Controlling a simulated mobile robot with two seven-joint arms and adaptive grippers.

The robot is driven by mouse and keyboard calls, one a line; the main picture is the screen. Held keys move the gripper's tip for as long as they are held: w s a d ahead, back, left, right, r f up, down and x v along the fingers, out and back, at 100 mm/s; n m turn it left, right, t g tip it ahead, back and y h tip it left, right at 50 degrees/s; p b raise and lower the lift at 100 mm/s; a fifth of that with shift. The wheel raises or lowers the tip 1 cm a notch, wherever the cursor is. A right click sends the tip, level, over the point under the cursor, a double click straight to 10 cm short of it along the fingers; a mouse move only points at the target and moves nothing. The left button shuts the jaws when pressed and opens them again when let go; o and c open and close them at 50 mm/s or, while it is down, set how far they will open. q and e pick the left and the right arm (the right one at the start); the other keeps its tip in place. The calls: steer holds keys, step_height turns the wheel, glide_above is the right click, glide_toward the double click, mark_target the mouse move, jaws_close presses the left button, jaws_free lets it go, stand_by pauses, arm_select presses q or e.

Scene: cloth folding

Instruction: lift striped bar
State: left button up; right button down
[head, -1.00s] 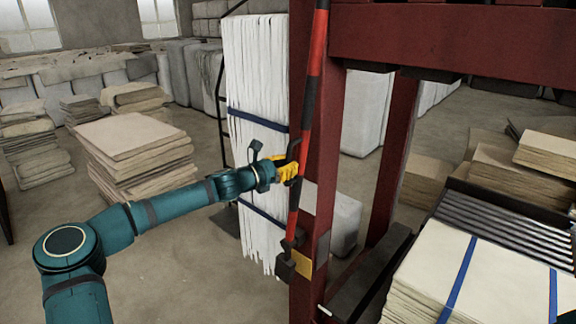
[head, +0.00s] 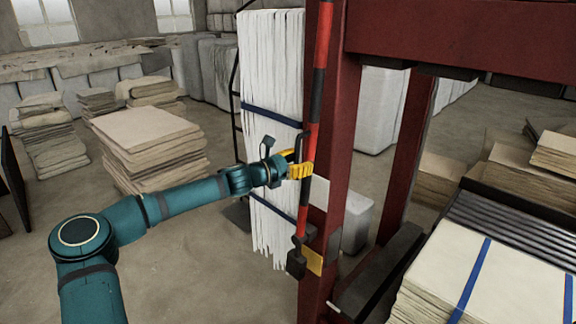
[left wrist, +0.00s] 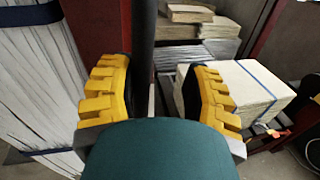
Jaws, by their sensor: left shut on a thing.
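The striped bar (head: 320,75), red and black, stands nearly upright in front of the dark red frame post in the head view. Its lower end sits at a dark bracket near a yellow plate. My left gripper (head: 303,168) has its yellow fingers at the bar's lower middle and is shut on it. In the left wrist view the bar (left wrist: 143,60) runs as a dark upright length between the yellow fingers of my left gripper (left wrist: 158,95). The part of the bar between the fingertips is partly hidden. My right gripper is not in view.
The dark red frame (head: 440,35) stands right behind the bar. A strapped stack of white sheets (head: 272,75) hangs just left of it. A strapped cloth stack (head: 450,275) lies by rollers at lower right. More folded stacks (head: 145,140) stand at left, with open floor between.

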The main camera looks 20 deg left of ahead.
arm_select(q)
steer(key=v, duration=1.1)
steer(key=shift+s, duration=0.35)
steer(key=shift+a, duration=0.15)
steer(key=s+d+f+m+g+b, duration=0.1)
steer(key=s+d+f+m+g, duration=0.2)
steer(key=d+f, duration=0.55)
steer(key=s+d+f+m+g+b, duration=0.15)
steer(key=d+f+m, duration=0.25)
steer(key=d+f, duration=0.4)
steer(key=s+d+f+m+g+b, duration=0.2)
steer(key=d+f+m+g, duration=0.3)
steer(key=f, duration=0.5)
steer(key=s+d+f+m+g+y+b, duration=0.2)
steer(key=s+d+f+m, duration=0.35)
steer(key=s+f, duration=0.5)
steer(key=s+a+f+m+g+y+b, duration=0.1)
steer(key=s+a+f+m+y+b, duration=0.1)
steer(key=s+f+m, duration=0.7)
steer(key=shift+s+a+y+b, duration=0.2)
steer(key=shift+a+y+b, duration=0.2)
steer(key=shift+y, duration=0.4)
